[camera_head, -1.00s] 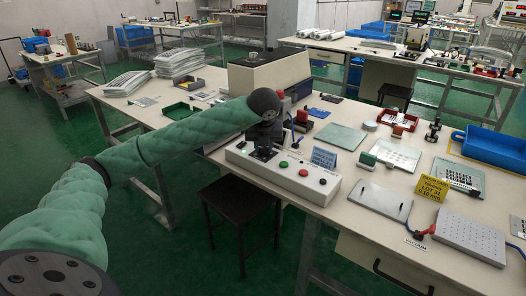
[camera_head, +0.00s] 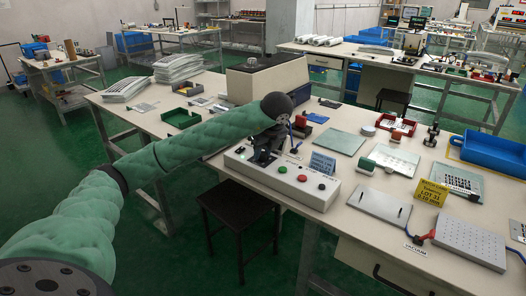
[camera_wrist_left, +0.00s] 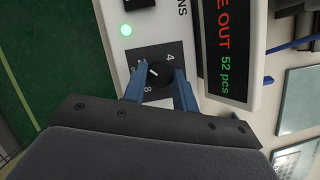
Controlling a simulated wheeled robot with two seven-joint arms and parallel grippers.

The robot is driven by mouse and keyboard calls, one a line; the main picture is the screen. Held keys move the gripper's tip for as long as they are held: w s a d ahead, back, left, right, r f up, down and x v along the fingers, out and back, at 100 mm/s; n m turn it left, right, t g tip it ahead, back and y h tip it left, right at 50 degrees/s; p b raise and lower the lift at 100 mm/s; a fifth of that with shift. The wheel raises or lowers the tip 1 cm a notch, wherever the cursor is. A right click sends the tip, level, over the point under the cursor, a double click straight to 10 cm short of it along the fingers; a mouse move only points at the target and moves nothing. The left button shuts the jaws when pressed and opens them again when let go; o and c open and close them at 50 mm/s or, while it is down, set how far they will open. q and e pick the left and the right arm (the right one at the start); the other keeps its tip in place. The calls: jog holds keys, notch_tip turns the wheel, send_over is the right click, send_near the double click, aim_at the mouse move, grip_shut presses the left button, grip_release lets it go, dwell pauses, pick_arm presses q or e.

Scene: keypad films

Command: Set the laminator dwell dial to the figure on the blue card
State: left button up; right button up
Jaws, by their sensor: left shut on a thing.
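The white control box (camera_head: 245,170) lies along the front of the table, with red and green buttons. Its black dial (camera_wrist_left: 159,73) shows in the wrist view on a dark plate with figures around it. I can read a 4 and an 8; a finger partly covers another figure. The dial has a short white mark. My left gripper (camera_head: 262,156) reaches down over the box, and its blue fingers (camera_wrist_left: 160,84) are shut on the dial, one on each side. The blue card (camera_head: 322,163) stands behind the box; its writing is too small to read. My right gripper is not in view.
A yellow card (camera_head: 431,192) stands farther right. A grey plate (camera_head: 379,204), a perforated block (camera_head: 470,242) and a blue bin (camera_head: 495,150) take up the right side. A lit display (camera_wrist_left: 226,45) is close beside the dial. A dark stool (camera_head: 238,208) stands in front.

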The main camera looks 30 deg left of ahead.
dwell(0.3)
pick_arm(q)
jog(key=o, duration=1)
jog(key=shift+c, duration=0.2)
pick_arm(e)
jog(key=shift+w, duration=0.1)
pick_arm(q)
jog(key=shift+d+r, duration=0.15)
jog(key=shift+r, duration=0.2)
jog(key=p+v, duration=0.1)
jog(key=v, duration=0.5)
jog(key=shift+s+d+r+p, duration=0.15)
jog(key=shift+r+p, duration=0.2)
jog(key=shift+r, duration=0.1)
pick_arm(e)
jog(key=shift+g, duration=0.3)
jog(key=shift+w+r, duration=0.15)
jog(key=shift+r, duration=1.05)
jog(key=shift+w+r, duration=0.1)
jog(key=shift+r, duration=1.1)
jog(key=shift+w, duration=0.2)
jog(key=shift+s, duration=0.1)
